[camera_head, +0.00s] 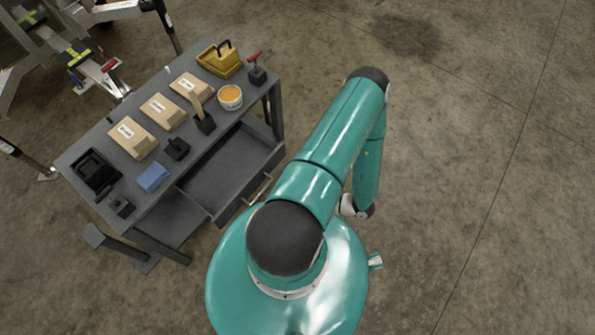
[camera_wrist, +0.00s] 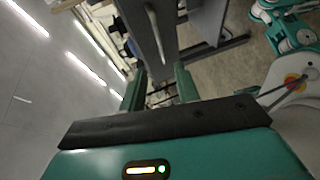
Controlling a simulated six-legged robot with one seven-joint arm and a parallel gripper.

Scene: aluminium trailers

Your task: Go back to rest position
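My gripper (camera_wrist: 158,80) shows in the wrist view as two teal fingers standing apart, with nothing held between them. In the head view my teal arm reaches up from its base and folds back down at the elbow. The gripper itself is mostly hidden behind the arm there. The arm is to the right of the workbench, apart from it.
A grey workbench (camera_head: 85,150) stands at the left with its drawer (camera_head: 232,172) pulled open. On it are several cardboard boxes (camera_head: 132,138), a yellow caddy (camera_head: 220,60), a tub (camera_head: 230,97) and a blue block (camera_head: 153,177). The concrete floor (camera_head: 490,130) at right is clear.

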